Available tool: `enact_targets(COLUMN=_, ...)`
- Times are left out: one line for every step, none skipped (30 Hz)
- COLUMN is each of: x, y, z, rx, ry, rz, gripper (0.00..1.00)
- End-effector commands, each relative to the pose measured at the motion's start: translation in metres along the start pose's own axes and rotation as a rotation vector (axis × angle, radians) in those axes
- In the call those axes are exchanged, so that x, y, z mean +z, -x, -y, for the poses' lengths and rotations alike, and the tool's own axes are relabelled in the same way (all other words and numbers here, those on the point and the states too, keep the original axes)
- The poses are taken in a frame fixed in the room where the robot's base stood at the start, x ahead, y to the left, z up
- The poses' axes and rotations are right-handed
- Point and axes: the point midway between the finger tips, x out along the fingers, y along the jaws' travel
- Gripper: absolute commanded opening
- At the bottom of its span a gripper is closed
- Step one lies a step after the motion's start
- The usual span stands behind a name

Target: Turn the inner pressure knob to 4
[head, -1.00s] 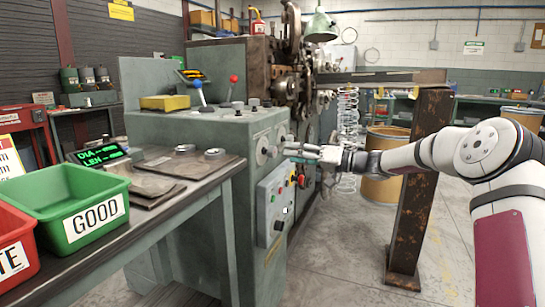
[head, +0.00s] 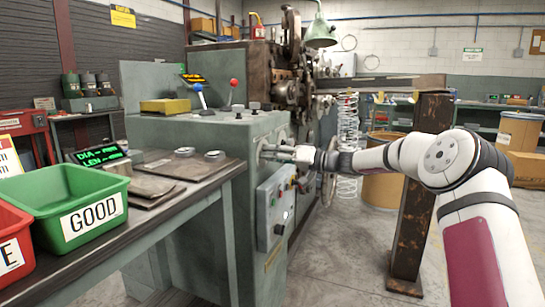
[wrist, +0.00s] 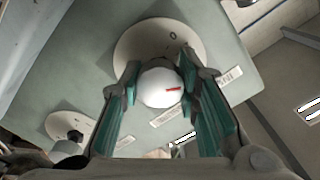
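In the wrist view a pale round knob (wrist: 160,87) with a red pointer mark sits on a round beige dial (wrist: 135,45). The red mark points to the right in the picture. A "0" shows near the dial's upper edge; the other numbers are hidden or too small to read. My gripper (wrist: 160,75) has its teal-padded fingers on either side of this knob, with very little space beside it; contact is not clear. A second knob on its own dial (wrist: 67,126) is at lower left. In the head view my gripper (head: 268,152) is at the green machine's front panel (head: 265,190), largely covering the knob.
A grey control box (head: 275,210) with buttons juts out below my gripper. A rusty post (head: 410,225) stands near my arm. At left, a bench (head: 180,210) carries a green bin (head: 75,205) and a red bin (head: 12,240). Levers and small knobs top the machine.

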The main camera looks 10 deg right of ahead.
Motion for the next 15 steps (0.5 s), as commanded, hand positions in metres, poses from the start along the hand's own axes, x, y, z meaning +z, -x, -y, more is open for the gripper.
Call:
enact_targets(x=0.0000, y=-0.0001, z=-0.0001, rx=0.000, ry=0.000, rz=0.000, gripper=0.08)
enact_targets(x=0.0001, y=-0.0001, z=-0.0001, rx=0.000, ry=0.000, rz=0.000, gripper=0.02)
enact_targets(x=0.0001, y=-0.0001, z=-0.0001, rx=0.000, ry=0.000, rz=0.000, gripper=0.02)
enact_targets(x=0.0001, y=-0.0001, z=-0.0001, rx=0.000, ry=0.000, rz=0.000, gripper=0.02)
enact_targets(x=0.0001, y=-0.0001, z=-0.0001, rx=0.000, ry=0.000, rz=0.000, gripper=0.02)
enact_targets(x=0.0001, y=-0.0001, z=-0.0001, rx=0.000, ry=-0.001, rz=0.000, gripper=0.02)
enact_targets(x=0.0001, y=-0.0001, z=-0.0001, rx=0.001, ry=-0.002, rz=0.000, gripper=0.02)
enact_targets(x=0.0001, y=-0.0001, z=-0.0001, rx=0.001, ry=-0.005, rz=0.000, gripper=0.02)
enact_targets(x=0.0001, y=-0.0001, z=-0.0001, rx=0.001, ry=-0.009, rz=0.000, gripper=0.02)
enact_targets(x=0.0000, y=-0.0001, z=0.0000, rx=0.001, ry=-0.014, rz=0.000, gripper=0.02)
enact_targets(x=0.0000, y=-0.0001, z=0.0000, rx=0.001, ry=-0.020, rz=0.000, gripper=0.02)
enact_targets(x=0.0000, y=-0.0001, z=0.0000, rx=0.001, ry=-0.030, rz=0.000, gripper=0.02)
enact_targets(x=-0.0001, y=-0.0001, z=0.0001, rx=0.001, ry=-0.039, rz=0.000, gripper=0.02)
enact_targets(x=-0.0001, y=-0.0001, z=0.0001, rx=0.001, ry=-0.051, rz=0.000, gripper=0.02)
enact_targets(x=-0.0001, y=-0.0001, z=0.0002, rx=0.001, ry=-0.069, rz=0.000, gripper=0.02)
